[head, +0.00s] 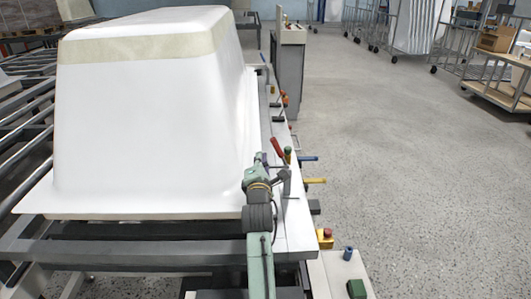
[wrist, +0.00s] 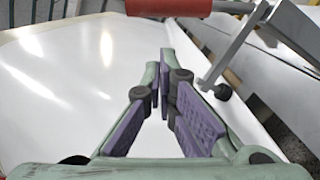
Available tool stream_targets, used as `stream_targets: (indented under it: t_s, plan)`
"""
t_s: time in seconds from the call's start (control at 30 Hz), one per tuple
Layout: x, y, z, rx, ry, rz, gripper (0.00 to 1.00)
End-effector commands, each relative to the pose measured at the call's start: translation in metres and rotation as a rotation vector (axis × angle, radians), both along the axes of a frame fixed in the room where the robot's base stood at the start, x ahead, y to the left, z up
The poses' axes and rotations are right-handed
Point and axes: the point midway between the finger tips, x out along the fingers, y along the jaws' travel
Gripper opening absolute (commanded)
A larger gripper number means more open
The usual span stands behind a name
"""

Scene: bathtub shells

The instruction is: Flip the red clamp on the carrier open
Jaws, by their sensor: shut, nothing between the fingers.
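The red clamp handle (head: 277,148) stands tilted at the right edge of the carrier (head: 290,215), beside the white tub shell (head: 150,130). In the wrist view, the red handle (wrist: 170,6) crosses the top edge, beyond my fingertips and only partly in frame. The clamp's grey metal arm (wrist: 240,50) slants down to a black rubber tip (wrist: 222,92), right of my fingers. My gripper (wrist: 165,62) is shut and empty, its purple-padded fingers pointing toward the red handle. It also shows in the head view (head: 262,160), just left of the clamp and near the shell's side. No contact is visible.
Blue (head: 308,158) and yellow (head: 316,181) handles stick out from the carrier's right side. A yellow box with a red button (head: 325,238) sits nearer. A grey cabinet (head: 290,60) stands farther along. The floor (head: 410,170) to the right is open.

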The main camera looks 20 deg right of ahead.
Motion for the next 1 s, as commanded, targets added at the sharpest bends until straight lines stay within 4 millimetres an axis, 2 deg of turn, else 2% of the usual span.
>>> stream_targets:
  t_s: [0.2,1.0]
  plan:
    - [-0.001,-0.016,0.009,0.001,-0.001,0.001,0.00]
    - [-0.003,-0.022,0.014,0.061,-0.018,0.002,0.00]
